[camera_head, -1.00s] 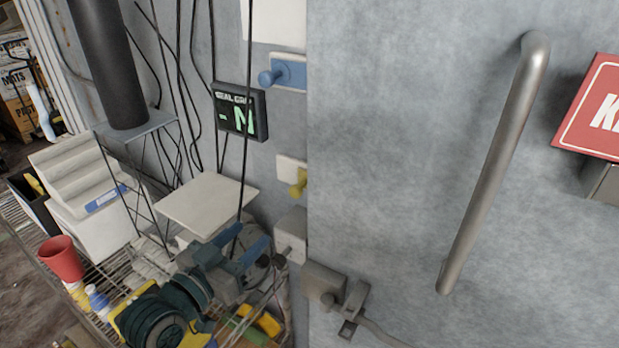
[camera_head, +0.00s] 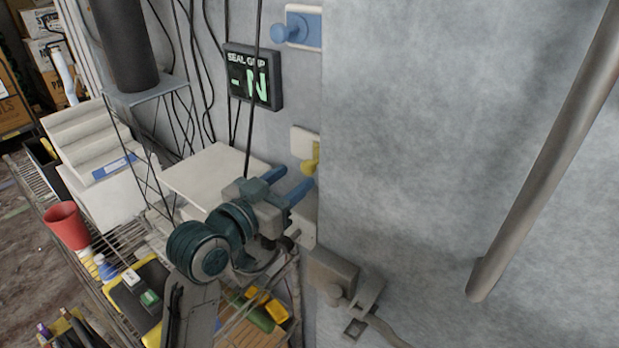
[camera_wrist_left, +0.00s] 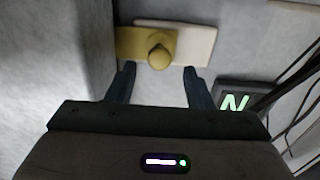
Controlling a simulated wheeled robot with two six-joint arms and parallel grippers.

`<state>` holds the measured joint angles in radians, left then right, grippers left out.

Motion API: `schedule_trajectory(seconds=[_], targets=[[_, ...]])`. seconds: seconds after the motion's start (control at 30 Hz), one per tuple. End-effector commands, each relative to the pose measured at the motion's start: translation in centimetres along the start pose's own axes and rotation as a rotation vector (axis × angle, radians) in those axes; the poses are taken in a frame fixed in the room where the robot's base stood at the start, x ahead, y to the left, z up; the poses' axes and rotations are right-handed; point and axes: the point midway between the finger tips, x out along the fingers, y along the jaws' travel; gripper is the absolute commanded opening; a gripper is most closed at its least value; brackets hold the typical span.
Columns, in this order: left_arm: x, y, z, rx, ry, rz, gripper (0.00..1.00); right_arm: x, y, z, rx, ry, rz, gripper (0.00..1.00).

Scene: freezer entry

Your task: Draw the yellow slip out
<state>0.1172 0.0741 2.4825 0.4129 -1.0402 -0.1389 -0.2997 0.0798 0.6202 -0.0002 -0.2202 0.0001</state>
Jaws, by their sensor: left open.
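The yellow slip (camera_head: 311,160) with its round knob sits at a cream plate (camera_head: 300,142) on the wall, by the edge of the large grey door panel. In the left wrist view the yellow slip (camera_wrist_left: 132,45) and its knob lie ahead of my fingertips, roughly centred between them. My left gripper (camera_head: 284,187) has blue fingers, is open and empty, and is just below and left of the slip in the head view. In the left wrist view my left gripper (camera_wrist_left: 160,85) shows a gap between its fingers. My right gripper is not in view.
A blue knob (camera_head: 279,33) on a blue-and-cream plate sits higher on the wall. A seal gap display (camera_head: 253,77) is left of the slip, with black cables hanging nearby. A long metal handle (camera_head: 545,160) and a latch (camera_head: 333,280) are on the right.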

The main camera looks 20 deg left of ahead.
Motion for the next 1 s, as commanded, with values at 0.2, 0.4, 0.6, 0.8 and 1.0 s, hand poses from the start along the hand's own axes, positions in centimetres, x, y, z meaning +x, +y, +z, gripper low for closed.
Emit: schedule_trajectory(seconds=[0.2, 0.4, 0.6, 0.8, 1.0], targets=[[3.5, 0.1, -0.4, -0.007, -0.001, 0.002, 0.47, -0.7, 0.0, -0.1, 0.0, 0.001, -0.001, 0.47], [5.6, 0.1, -0.2, -0.003, 0.0, 0.001, 0.47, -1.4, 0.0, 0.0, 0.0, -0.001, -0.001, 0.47], [6.1, 0.1, -0.1, 0.0, 0.001, 0.001, 0.47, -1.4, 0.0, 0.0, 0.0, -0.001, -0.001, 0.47], [6.0, 0.1, -0.1, 0.0, 0.001, 0.001, 0.39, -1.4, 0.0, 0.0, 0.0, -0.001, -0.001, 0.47], [6.0, 0.1, -0.1, 0.0, 0.001, 0.001, 0.0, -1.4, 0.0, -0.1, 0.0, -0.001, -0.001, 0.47]])
